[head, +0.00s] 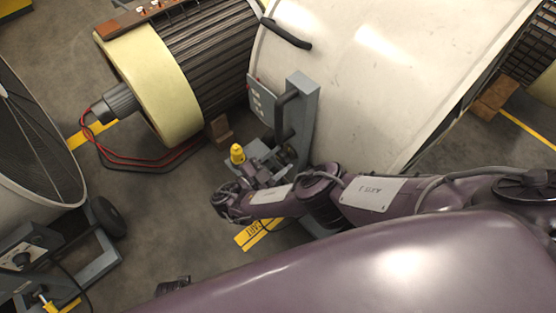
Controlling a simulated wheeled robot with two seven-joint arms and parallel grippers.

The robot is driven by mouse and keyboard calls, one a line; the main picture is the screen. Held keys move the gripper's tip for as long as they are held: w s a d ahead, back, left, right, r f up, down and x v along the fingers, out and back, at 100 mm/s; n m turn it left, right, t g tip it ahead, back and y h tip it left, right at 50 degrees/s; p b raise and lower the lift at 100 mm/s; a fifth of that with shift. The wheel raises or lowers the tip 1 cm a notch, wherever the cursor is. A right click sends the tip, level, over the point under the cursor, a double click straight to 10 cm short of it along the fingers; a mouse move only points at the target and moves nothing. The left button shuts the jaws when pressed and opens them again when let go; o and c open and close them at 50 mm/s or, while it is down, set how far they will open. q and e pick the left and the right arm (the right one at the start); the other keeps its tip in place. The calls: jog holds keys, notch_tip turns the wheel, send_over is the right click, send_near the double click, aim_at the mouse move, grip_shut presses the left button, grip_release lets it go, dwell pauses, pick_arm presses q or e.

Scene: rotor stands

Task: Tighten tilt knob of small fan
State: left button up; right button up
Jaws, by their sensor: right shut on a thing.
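My right gripper (258,172) is at the foot of the grey upright bracket (302,115) beside the large white drum housing (385,70). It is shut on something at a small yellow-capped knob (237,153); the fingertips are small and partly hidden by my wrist. I cannot tell whether this knob is the tilt knob. A round fan (35,125) with a dark grille stands at the left on a grey wheeled frame (95,268). A control box with a dark knob (20,259) is on that frame.
A ribbed motor with a cream end ring (160,95) lies left of the housing. Red and black cables (110,153) droop from it near the floor. A black wheel (107,216) sits by the left fan. The concrete floor between (165,210) is mostly clear.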

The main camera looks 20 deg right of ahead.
pick_arm(q)
jog(key=shift+w+r, duration=0.1)
jog(key=shift+r, duration=0.1)
pick_arm(e)
jog(key=shift+m, duration=1.1)
pick_arm(q)
jog(key=shift+r, duration=0.1)
pick_arm(e)
jog(key=shift+d, duration=0.1)
jog(key=o, duration=1)
